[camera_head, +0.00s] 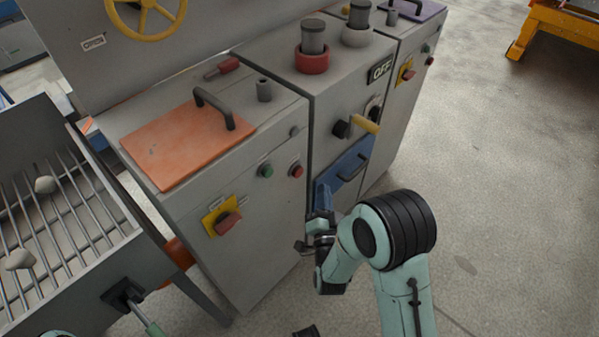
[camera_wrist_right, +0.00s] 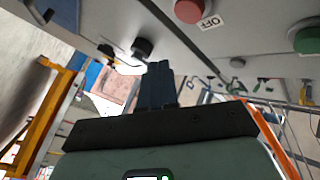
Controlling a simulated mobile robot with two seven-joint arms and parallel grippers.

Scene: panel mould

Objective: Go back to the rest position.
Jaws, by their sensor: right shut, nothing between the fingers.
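My right gripper (camera_head: 322,196) hangs in front of the grey machine panel (camera_head: 258,232), near the blue drawer front (camera_head: 353,160). Its dark blue fingers are together in the right wrist view (camera_wrist_right: 158,84), with nothing between them. I cannot tell from the head view whether the fingers touch the panel. My right arm reaches in from the bottom. My left gripper does not clearly show.
A grey bin (camera_head: 95,285) with bars stands at left. Floor (camera_head: 500,180) at right is clear.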

